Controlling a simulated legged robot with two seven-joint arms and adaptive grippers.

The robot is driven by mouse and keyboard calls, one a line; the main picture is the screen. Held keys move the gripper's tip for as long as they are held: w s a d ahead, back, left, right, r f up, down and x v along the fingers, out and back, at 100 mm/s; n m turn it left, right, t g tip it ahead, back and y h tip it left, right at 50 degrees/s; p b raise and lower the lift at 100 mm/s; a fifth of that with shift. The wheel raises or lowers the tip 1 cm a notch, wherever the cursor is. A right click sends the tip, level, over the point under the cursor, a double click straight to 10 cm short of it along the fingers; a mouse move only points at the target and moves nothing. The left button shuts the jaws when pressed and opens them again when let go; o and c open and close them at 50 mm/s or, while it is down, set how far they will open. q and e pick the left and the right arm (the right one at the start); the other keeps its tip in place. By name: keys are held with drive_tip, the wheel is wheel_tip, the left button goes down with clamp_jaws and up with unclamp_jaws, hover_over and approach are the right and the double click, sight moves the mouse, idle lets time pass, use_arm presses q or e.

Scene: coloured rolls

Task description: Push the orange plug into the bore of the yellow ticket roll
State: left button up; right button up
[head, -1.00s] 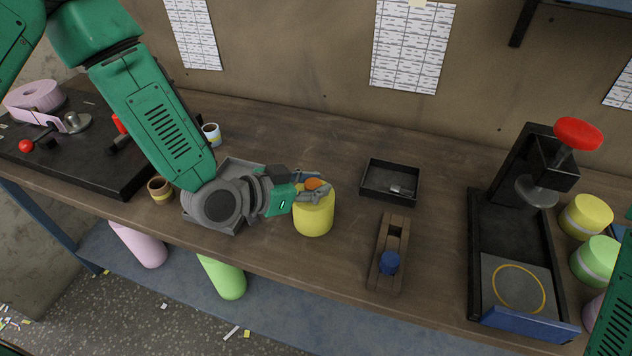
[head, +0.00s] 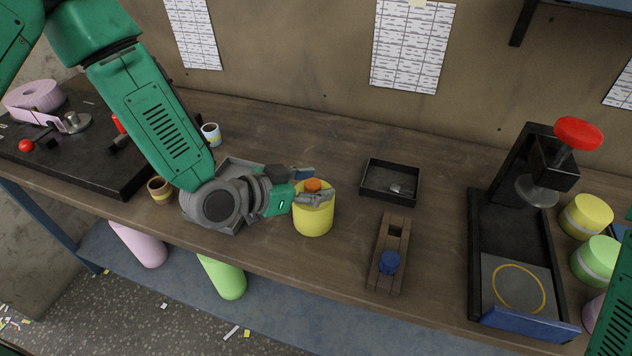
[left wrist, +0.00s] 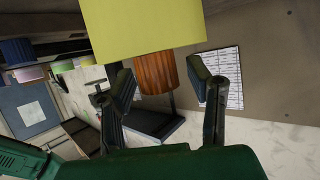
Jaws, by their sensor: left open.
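The yellow ticket roll (head: 313,218) stands upright near the front edge of the bench. The orange plug (head: 313,185) stands upright at the middle of its top, with its upper part showing. How deep it sits in the bore is hidden. In the left wrist view, which looks upside down, the plug (left wrist: 155,73) sticks out from the face of the roll (left wrist: 140,30). My left gripper (head: 318,184) is open at the top of the roll. Its fingers are on either side of the plug, with a gap on each side in the wrist view. My right gripper is out of view.
A shallow black tray (head: 376,192) and a wooden holder with a blue plug (head: 389,262) are right of the roll. A black press with a red knob (head: 578,133) stands farther right. A grey tray (head: 232,168) lies under my left wrist. Two cups are on the left.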

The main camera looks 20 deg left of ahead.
use_arm(q)
drive_tip(key=v, duration=1.2)
drive_tip(key=shift+w, duration=0.15)
